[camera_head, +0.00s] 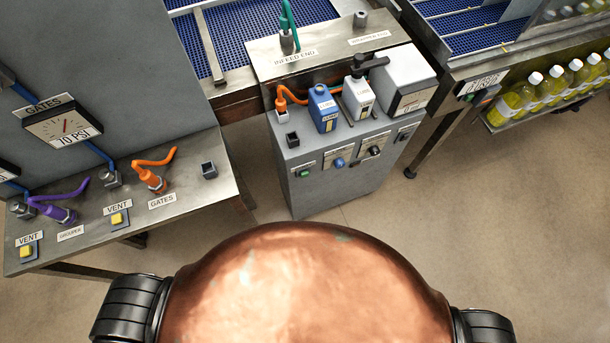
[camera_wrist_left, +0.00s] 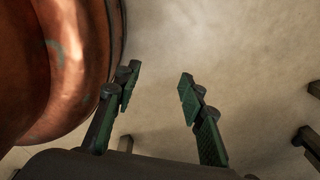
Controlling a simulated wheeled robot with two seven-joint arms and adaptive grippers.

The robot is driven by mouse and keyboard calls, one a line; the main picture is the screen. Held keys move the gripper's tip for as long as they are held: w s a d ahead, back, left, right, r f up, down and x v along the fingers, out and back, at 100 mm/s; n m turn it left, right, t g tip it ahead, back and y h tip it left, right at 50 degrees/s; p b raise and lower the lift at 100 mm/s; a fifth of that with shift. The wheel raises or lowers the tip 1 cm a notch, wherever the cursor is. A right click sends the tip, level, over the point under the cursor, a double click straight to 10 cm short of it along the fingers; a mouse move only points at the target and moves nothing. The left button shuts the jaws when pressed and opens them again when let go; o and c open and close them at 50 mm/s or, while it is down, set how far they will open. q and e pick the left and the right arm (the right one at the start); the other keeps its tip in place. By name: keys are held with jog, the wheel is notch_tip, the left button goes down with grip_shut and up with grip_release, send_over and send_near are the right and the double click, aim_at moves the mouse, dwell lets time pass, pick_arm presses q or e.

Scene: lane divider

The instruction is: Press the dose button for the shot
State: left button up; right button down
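A grey cabinet (camera_head: 335,190) stands in the middle of the head view. Its front carries a green button (camera_head: 303,173), a blue control (camera_head: 340,163), a black knob (camera_head: 374,150) and another dark control (camera_head: 403,137), each with a small label. The labels are too small to read, so I cannot tell which is the dose button. My left gripper (camera_wrist_left: 158,87) is open and empty in the left wrist view, with bare floor beyond it and my copper body beside it. No gripper shows in the head view, and my right gripper is in neither view.
A bench (camera_head: 130,220) with hoses and yellow vent buttons is at left. Bottles fill a shelf (camera_head: 535,115) at right.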

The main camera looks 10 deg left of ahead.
pick_arm(q)
grip_shut()
dwell(1.4)
